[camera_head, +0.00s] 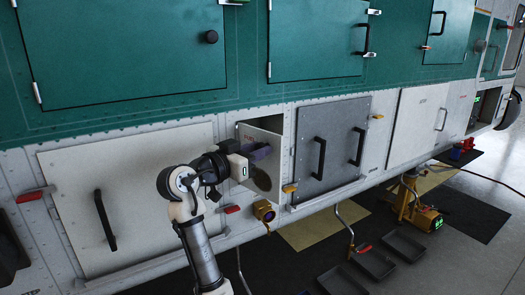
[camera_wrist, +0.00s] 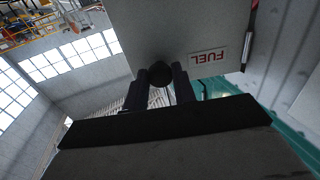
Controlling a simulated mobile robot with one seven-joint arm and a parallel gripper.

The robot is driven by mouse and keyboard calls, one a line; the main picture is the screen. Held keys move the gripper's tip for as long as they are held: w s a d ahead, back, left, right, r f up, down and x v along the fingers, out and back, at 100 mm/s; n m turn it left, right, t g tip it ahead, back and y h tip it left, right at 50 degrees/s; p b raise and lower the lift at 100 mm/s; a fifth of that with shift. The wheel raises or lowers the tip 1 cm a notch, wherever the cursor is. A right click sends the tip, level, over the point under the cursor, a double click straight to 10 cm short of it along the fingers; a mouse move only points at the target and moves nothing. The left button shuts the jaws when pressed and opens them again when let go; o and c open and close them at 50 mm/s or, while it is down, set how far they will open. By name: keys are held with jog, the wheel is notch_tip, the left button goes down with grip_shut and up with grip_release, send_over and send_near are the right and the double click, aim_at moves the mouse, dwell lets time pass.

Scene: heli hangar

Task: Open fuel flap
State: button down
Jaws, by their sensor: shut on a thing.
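The fuel flap (camera_head: 258,134) is a light panel in the lower white part of the helicopter's side, with a FUEL label. It stands at an angle to the side, and a dark gap shows along its upper edge, so it is at least partly open. In the wrist view the flap (camera_wrist: 180,25) fills the upper middle, its label upside down. My gripper (camera_head: 262,152) is at the flap's face. In the wrist view my gripper's two dark fingers (camera_wrist: 163,76) are on either side of a dark round knob (camera_wrist: 160,73) and shut on it. The flap's hinge is hard to make out.
A large white panel (camera_head: 140,200) with a black handle lies left, with a red latch (camera_head: 231,209) near my arm. A grey panel (camera_head: 330,150) with two handles is right. A yellow-ringed fitting (camera_head: 264,211) sticks out below. Trays (camera_head: 372,263) and a yellow jack (camera_head: 415,210) stand on the floor.

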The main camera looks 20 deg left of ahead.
jog(key=shift+s+a+m+g+h, duration=0.3)
jog(key=shift+m+h, duration=0.1)
jog(key=shift+h, duration=0.2)
jog(key=c, duration=1.1)
grip_release()
jog(key=shift+c, duration=0.2)
jog(key=b+v, duration=0.3)
jog(key=v, duration=1.1)
jog(key=shift+w, duration=0.15)
